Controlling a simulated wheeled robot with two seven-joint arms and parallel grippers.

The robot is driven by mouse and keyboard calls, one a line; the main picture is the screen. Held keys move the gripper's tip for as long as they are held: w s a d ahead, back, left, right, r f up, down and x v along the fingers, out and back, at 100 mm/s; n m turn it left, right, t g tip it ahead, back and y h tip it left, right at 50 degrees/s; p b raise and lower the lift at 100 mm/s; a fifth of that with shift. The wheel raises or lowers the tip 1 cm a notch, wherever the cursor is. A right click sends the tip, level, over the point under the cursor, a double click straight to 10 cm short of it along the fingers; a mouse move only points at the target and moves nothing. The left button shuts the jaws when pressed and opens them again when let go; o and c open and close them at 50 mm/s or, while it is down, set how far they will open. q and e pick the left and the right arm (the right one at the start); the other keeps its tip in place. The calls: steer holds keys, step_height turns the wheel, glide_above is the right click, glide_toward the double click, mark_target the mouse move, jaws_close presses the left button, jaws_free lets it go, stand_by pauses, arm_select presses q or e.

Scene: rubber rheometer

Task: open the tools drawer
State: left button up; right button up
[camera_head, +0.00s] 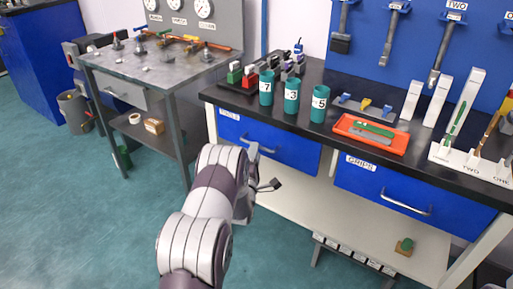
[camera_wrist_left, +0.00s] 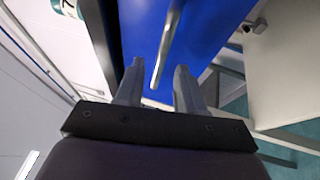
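The blue tools drawer (camera_head: 289,150) is under the black worktop, left of the GRIPS drawer, and looks shut. Its label (camera_head: 229,115) is at its upper left. Its pale bar handle (camera_head: 262,147) is partly behind my left gripper (camera_head: 262,170). In the left wrist view the blue drawer front (camera_wrist_left: 215,40) lies ahead, and the handle (camera_wrist_left: 166,45) runs toward the gap between the two fingers of my left gripper (camera_wrist_left: 158,78). The fingers are apart, one on each side of the handle's near end. I cannot tell whether they touch it. My right gripper is not in view.
The GRIPS drawer (camera_head: 408,196) is to the right, with a handle of its own. Green numbered cups (camera_head: 291,97) and an orange tray (camera_head: 371,148) stand on the worktop. A grey metal table (camera_head: 155,70) is at the left. The floor (camera_head: 75,200) in front is clear.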

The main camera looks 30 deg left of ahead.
arm_select(q)
steer(key=shift+x, duration=2)
jaws_close()
steer(key=shift+f, duration=0.1)
